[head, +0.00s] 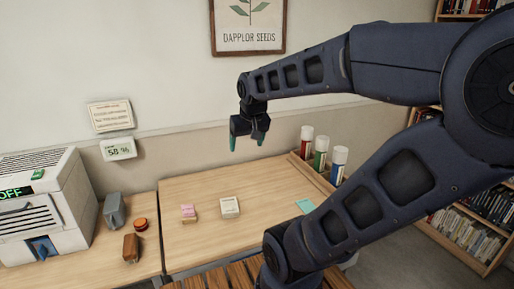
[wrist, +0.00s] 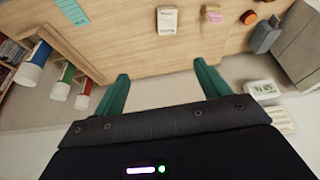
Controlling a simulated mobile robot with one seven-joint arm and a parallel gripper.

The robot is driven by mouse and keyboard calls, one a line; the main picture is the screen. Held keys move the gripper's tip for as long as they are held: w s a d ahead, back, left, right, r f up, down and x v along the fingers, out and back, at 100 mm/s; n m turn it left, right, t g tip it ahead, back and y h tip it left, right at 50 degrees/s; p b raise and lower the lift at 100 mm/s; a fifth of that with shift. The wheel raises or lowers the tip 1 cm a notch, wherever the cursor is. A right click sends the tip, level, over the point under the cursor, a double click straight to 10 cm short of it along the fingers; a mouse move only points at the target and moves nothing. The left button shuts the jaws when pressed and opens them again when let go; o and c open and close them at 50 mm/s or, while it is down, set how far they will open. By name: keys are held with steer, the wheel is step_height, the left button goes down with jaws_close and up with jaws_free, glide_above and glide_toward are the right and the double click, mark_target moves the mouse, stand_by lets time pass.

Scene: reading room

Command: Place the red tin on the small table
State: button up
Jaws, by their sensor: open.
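A low round orange-red object (head: 140,224), which looks like the red tin, sits on the wooden surface at the left in the head view. It also shows near the top right of the wrist view (wrist: 248,17). My gripper (head: 247,142) is open and empty, pointing down above the back of the wooden desk (head: 210,255). It is up and to the right of the round object, well apart from it. The green fingers (wrist: 161,72) are spread in the wrist view with nothing between them. I cannot tell which surface is the small table; a slatted wooden top (head: 235,278) shows at the bottom edge.
A grey object (head: 114,210) and a brown block (head: 131,248) stand close to the round object, beside a white machine (head: 40,205). Pink notes (head: 188,212) and a white block (head: 230,207) lie on the desk. Red, green and blue canisters (head: 321,150) stand in a rack.

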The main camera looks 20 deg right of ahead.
steer(key=s, duration=0.2)
steer(key=s+d, duration=0.1)
steer(key=s, duration=0.2)
steer(key=shift+s+d+r, duration=0.1)
steer(key=shift+d+r, duration=0.05)
